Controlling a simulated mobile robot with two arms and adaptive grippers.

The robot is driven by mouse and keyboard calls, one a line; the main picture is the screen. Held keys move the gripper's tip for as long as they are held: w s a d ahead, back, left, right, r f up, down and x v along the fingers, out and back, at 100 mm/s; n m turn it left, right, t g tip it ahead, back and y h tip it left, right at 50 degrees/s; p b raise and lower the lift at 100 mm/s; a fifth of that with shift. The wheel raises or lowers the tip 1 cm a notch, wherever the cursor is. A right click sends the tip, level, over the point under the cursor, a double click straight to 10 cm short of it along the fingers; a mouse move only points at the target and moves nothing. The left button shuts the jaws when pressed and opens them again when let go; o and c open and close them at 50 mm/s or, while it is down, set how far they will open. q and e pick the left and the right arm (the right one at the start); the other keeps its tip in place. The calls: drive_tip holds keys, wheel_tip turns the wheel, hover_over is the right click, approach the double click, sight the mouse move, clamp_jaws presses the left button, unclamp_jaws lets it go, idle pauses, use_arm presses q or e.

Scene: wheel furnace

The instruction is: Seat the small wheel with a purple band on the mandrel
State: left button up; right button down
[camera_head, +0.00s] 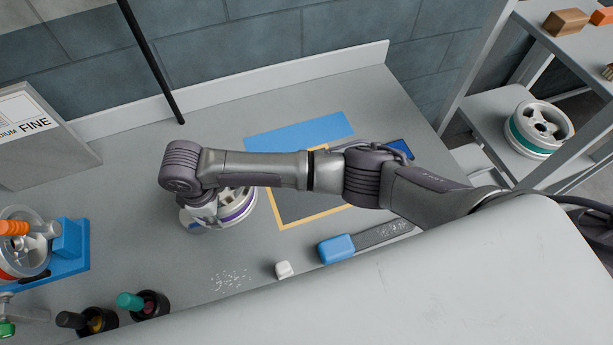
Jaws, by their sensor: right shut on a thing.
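The small wheel with a purple band (240,213) is on or just above the grey bench, left of the yellow-edged dark mat; I cannot tell if it touches the bench. My right arm reaches in from the right, and my right gripper (204,212) is shut on this wheel from above. The gripper and wrist cover much of the wheel. I cannot make out a bare mandrel. A blue fixture (71,243) at the left edge has a silver wheel (30,258) and an orange handle (14,228) at it, cut off by the frame. My left gripper is not in view.
A grey box (38,140) stands at the left back. A teal-banded wheel (538,130) sits on the right shelf. Bench between fixture and held wheel looks clear.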

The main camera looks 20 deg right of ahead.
drive_tip(key=a+f+n+b, duration=0.1)
drive_tip(key=a+f+b, duration=0.1)
drive_tip(key=a, duration=0.5)
drive_tip(key=shift+s+a+f+n+b, duration=0.3)
drive_tip(key=shift+s+b, duration=0.1)
drive_tip(key=shift+b, duration=0.2)
drive_tip(key=shift+r, duration=0.1)
drive_tip(key=shift+p, duration=0.4)
drive_tip(key=shift+s+p, duration=0.1)
drive_tip(key=shift+p, duration=0.2)
idle(0.3)
drive_tip(key=shift+f+b, duration=1)
drive_tip(key=shift+f, duration=0.75)
idle(0.7)
drive_tip(key=c, duration=1)
unclamp_jaws()
drive_tip(key=shift+d, duration=0.1)
drive_tip(key=shift+o, duration=0.4)
